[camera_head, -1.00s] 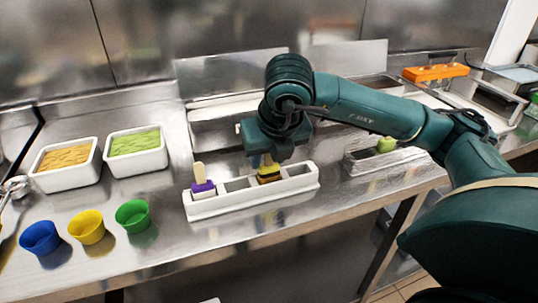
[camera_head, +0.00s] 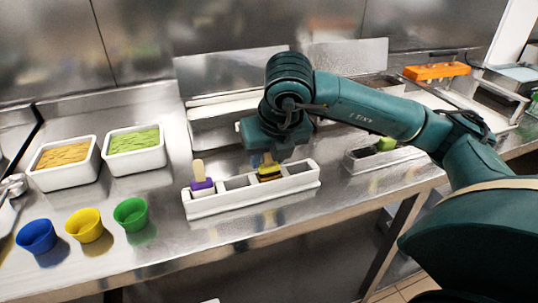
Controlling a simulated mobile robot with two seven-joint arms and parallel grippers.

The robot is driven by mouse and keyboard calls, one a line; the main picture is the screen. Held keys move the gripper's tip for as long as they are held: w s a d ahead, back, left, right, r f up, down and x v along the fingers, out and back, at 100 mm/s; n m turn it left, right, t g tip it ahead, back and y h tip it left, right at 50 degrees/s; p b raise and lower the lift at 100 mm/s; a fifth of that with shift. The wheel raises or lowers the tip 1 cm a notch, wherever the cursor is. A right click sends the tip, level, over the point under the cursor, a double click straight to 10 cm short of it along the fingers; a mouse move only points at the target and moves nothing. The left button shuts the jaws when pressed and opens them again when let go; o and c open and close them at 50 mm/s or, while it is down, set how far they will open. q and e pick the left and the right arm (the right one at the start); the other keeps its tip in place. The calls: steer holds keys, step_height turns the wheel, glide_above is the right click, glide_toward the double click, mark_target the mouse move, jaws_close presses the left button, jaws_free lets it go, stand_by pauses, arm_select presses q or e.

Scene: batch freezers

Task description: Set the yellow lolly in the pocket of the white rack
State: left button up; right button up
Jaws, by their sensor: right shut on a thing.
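The white rack (camera_head: 230,203) stands on the steel counter, a long block with a row of pockets. A purple lolly (camera_head: 203,184) with a wooden stick sits upright in its left end pocket. The yellow lolly (camera_head: 269,172) is at a pocket right of the rack's middle, its lower part dark; it looks low in the pocket, but how deep is hard to tell. My right gripper (camera_head: 268,157) points down over the rack and is shut on the yellow lolly, mostly hiding its stick. My left gripper is not in view.
Blue (camera_head: 37,236), yellow (camera_head: 86,226) and green (camera_head: 131,214) cups stand at the front left. Two white tubs, one orange-filled (camera_head: 45,181) and one green-filled (camera_head: 147,160), stand behind. A second rack with a green item (camera_head: 386,144) stands to the right.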

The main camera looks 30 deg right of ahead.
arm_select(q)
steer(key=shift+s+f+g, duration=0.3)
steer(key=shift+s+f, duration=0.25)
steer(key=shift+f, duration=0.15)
arm_select(e)
steer(key=o, duration=1)
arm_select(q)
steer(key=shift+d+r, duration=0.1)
arm_select(e)
steer(key=shift+s+r, duration=0.15)
steer(key=shift+r, duration=0.4)
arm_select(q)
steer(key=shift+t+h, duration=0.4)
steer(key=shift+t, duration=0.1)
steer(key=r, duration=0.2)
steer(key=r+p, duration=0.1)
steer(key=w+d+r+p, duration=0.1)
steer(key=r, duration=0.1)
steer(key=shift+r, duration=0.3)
arm_select(e)
steer(key=v, duration=1.2)
steer(key=shift+s, duration=0.15)
steer(key=shift+a+f, duration=0.1)
